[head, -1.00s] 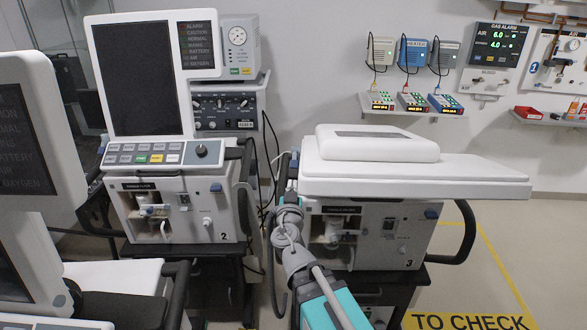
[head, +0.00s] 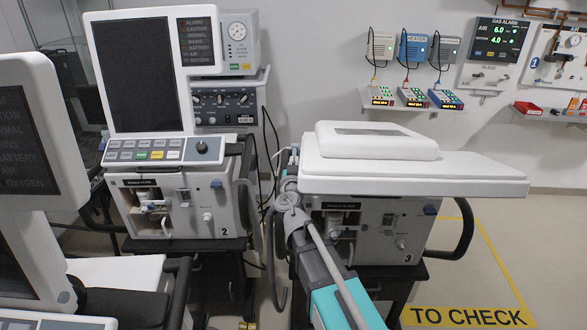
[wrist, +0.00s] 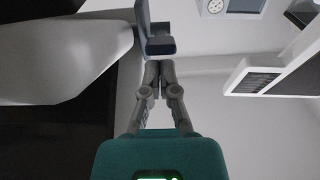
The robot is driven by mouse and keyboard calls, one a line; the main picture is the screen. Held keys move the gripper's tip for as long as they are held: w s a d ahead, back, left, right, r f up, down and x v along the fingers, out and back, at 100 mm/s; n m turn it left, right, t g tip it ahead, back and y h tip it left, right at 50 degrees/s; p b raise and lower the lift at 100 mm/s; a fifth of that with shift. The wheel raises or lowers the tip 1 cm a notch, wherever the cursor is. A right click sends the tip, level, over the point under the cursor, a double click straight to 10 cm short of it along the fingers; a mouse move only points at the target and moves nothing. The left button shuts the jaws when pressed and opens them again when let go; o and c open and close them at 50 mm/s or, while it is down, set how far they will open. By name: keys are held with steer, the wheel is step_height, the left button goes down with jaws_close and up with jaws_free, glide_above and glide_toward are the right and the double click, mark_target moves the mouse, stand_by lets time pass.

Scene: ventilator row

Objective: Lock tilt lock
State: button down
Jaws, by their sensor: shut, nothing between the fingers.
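Ventilator number 3 (head: 385,238) has its white screen panel (head: 420,172) lying flat on top. In the wrist view, a white panel edge (wrist: 60,50) fills the upper left. A dark blue-grey lever-like part (wrist: 158,45), which may be the tilt lock, stands beside that edge. My gripper (wrist: 158,75) is shut and empty, with its fingertips right at the lower end of this part; I cannot tell if they touch. In the head view, my arm reaches to the panel's left end, and the fingertips are hard to make out there.
Ventilator number 2 (head: 180,205) stands to the left with its screen (head: 145,75) upright. Another ventilator's screen (head: 25,145) is at the near left. Hoses hang between machines 2 and 3. A wall shelf (head: 415,105) holds small devices. Floor at the right is clear, marked TO CHECK (head: 468,316).

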steer(key=shift+w, duration=0.35)
steer(key=shift+f+b, duration=0.5)
steer(key=shift+b, duration=0.05)
steer(key=shift+s, duration=0.1)
